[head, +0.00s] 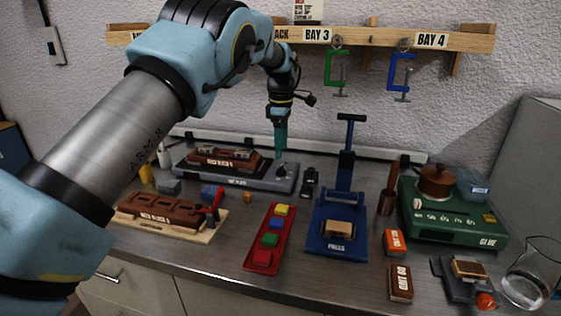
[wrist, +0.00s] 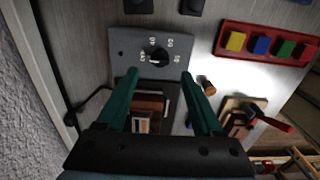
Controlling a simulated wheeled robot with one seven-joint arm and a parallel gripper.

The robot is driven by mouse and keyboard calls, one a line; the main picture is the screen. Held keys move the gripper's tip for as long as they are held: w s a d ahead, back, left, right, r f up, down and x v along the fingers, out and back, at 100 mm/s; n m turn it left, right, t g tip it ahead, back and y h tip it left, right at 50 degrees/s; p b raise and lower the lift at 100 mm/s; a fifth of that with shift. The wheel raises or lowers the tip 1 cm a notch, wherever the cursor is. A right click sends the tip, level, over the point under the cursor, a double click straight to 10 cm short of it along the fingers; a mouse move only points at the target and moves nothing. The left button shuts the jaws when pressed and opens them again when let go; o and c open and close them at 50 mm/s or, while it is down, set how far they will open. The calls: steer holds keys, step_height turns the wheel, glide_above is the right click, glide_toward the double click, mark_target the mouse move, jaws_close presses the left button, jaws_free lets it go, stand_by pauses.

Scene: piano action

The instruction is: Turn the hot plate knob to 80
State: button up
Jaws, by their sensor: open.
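The grey hot plate (head: 240,183) stands at the back of the bench, with a brown block on its top. Its dark round knob (head: 282,171) is at its right end, and the knob also shows in the wrist view (wrist: 158,57) with small white numbers around it. The numbers and the knob's setting are too small to read surely. My gripper (head: 279,156) points down over the knob end of the hot plate. In the wrist view my gripper (wrist: 159,73) has its two green fingers apart and empty, with the knob seen beyond and between the tips.
A blue press (head: 337,240) stands to the right of the hot plate. A red tray (head: 252,258) of coloured blocks and a brown block on a wooden board (head: 208,232) lie in front. A green glue cooker (head: 470,231) is at the right. A rail with clamps hangs above.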

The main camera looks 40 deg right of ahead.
mark_target(281, 167)
steer(key=shift+f+p, duration=0.75)
steer(key=shift+f, duration=2.35)
jaws_close()
